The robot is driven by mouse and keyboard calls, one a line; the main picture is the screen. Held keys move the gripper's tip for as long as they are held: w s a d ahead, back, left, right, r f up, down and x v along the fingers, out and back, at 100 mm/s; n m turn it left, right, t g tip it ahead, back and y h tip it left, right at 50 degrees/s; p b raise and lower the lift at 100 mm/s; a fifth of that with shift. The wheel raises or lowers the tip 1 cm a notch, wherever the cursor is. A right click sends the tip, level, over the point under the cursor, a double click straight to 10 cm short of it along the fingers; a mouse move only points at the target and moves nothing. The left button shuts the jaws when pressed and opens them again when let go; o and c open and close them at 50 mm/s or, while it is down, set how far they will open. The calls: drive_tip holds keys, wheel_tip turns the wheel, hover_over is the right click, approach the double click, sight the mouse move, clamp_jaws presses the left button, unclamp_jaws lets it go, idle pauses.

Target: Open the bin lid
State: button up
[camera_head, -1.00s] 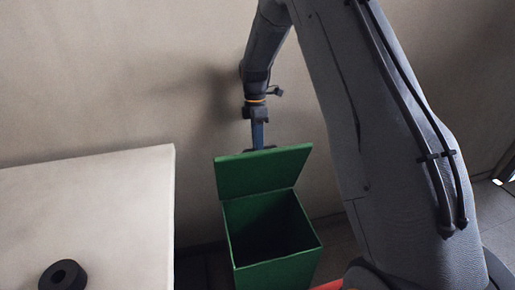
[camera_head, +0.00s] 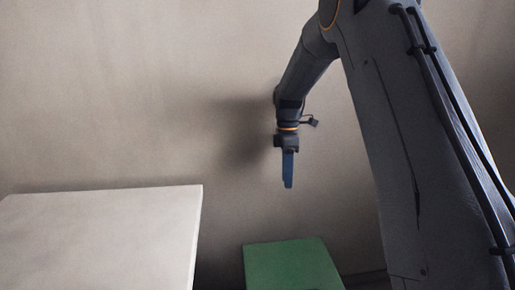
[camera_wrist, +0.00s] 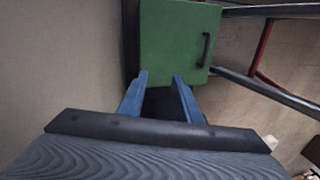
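The green bin lid (camera_head: 290,265) shows at the bottom edge of the head view, cut off by the frame. It appears to lie flat over the bin, with no opening visible there. In the wrist view the green lid (camera_wrist: 170,45) shows its outer face, with a black handle (camera_wrist: 205,50) near its right edge. My gripper (camera_head: 288,185) hangs pointing down above and behind the lid, near the wall, clear of it. In the wrist view my gripper (camera_wrist: 160,77) has its two blue fingers apart with nothing between them. The bin's body is mostly hidden.
A pale table (camera_head: 95,235) stands left of the bin with a gap between them. A plain wall (camera_head: 130,90) rises close behind my gripper. Open floor (camera_wrist: 245,100) shows beside the bin in the wrist view.

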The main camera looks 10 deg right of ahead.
drive_tip(key=s+r+m+t, duration=0.1)
drive_tip(key=s+r+m, duration=0.1)
drive_tip(key=s+m, duration=0.6)
drive_tip(key=s, duration=0.5)
drive_tip(key=shift+s+r, duration=0.4)
drive_tip(key=s+m, duration=0.3)
drive_tip(key=s, duration=0.2)
drive_tip(key=s+m, duration=0.3)
drive_tip(key=s, duration=0.3)
drive_tip(key=s+f+m+t+p, duration=0.1)
drive_tip(key=s+m, duration=0.1)
drive_tip(key=s, duration=0.3)
drive_tip(key=shift+s+d+m, duration=0.15)
drive_tip(key=shift+s+m, duration=0.25)
drive_tip(key=c, duration=0.3)
drive_tip(key=shift+s+f, duration=0.15)
drive_tip(key=shift+s, duration=0.05)
clamp_jaws()
drive_tip(key=shift+s, duration=0.1)
